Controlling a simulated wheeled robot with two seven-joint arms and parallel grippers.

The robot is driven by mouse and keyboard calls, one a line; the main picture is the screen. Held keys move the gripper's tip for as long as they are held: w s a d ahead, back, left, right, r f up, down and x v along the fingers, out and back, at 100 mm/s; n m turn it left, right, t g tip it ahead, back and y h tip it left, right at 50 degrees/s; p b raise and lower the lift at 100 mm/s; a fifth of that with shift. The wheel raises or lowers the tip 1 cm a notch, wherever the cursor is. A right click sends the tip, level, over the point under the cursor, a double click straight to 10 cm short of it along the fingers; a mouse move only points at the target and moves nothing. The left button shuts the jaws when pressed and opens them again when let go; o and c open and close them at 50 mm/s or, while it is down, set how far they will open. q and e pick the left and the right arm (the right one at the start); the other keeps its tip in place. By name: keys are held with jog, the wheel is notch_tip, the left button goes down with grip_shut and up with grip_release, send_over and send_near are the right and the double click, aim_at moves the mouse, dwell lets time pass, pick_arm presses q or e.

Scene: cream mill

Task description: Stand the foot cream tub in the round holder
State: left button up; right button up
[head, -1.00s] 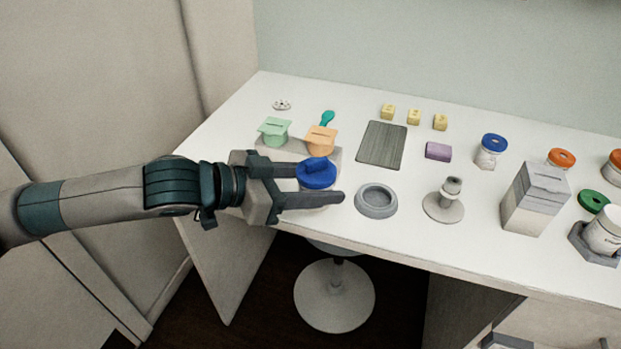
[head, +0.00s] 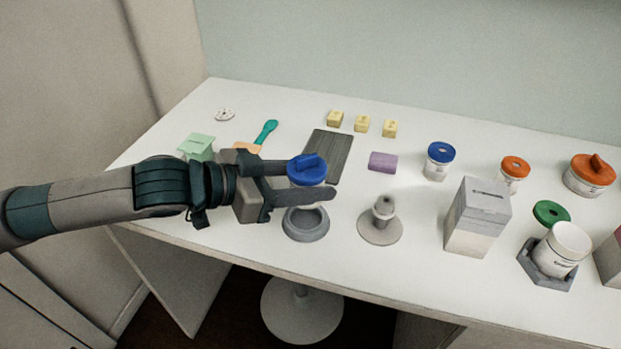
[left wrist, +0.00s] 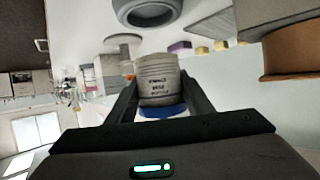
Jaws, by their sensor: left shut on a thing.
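The foot cream tub (head: 308,170) is a pale tub with a blue lid with a raised grip; its label is too small to read. My left gripper (head: 316,186) is shut around its sides and holds it upright, lid up. In the left wrist view the tub (left wrist: 158,80) sits between both fingers. The round holder (head: 306,232) is a grey ring on the table near the front edge. In the head view the tub appears over the holder's back part, apparently above it; the near finger hides the tub's lower part. The holder (left wrist: 147,14) looks empty in the left wrist view. My right gripper is not seen.
Right of the holder stand a grey disc with a post (head: 380,228) and a slotted box (head: 478,217). A dark ribbed mat (head: 328,157) lies behind. A green-topped block (head: 197,146) is beside my arm. Other lidded tubs stand farther right.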

pick_arm(q)
jog(key=shift+s+a, duration=0.15)
jog(key=shift+a, duration=0.1)
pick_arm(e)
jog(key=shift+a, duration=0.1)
pick_arm(q)
jog(key=shift+d+f, duration=0.1)
jog(key=shift+d, duration=0.1)
jog(key=shift+f, duration=0.1)
jog(key=shift+f+p, duration=0.3)
jog(key=shift+f, duration=1.1)
jog(key=shift+a+f, duration=0.1)
jog(key=shift+f, duration=0.2)
jog(key=shift+f+b, duration=0.4)
jog(key=shift+b, duration=0.6)
jog(key=shift+f+b, duration=0.1)
jog(key=shift+b, duration=0.2)
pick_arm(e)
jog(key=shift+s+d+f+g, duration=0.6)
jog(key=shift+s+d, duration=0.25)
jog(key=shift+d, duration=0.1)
